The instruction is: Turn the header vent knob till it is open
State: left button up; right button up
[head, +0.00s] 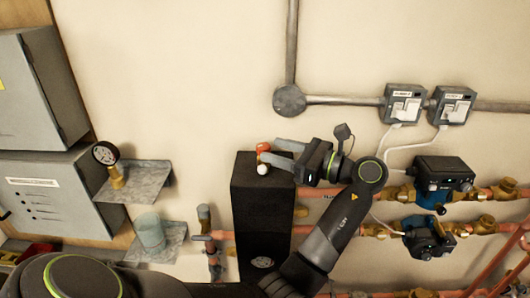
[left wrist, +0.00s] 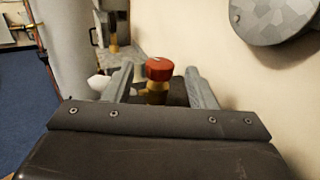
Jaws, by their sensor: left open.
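The header vent knob (head: 263,147) is a small red cap with a white round part below it in the head view. In the left wrist view the red knob (left wrist: 159,68) sits upright on a brass body, between the two finger lines. My left gripper (head: 273,152) is open, its fingers pointing left at the knob. I cannot tell whether the fingertips touch it. In the left wrist view the open fingers (left wrist: 160,82) show a gap on each side of the knob. My right gripper is not in view.
Grey conduit with a round box (head: 289,100) runs on the wall above the gripper. Copper pipes with two pumps (head: 444,172) are at the right. A shelf with a gauge (head: 105,153) and a shelf with a glass (head: 150,232) are at the left, beside grey cabinets (head: 60,195).

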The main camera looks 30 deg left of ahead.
pick_arm(q)
jog(key=w+d+b, duration=0.1)
jog(key=d+b, duration=0.4)
jog(key=d, duration=0.8)
jog(key=shift+w, duration=0.2)
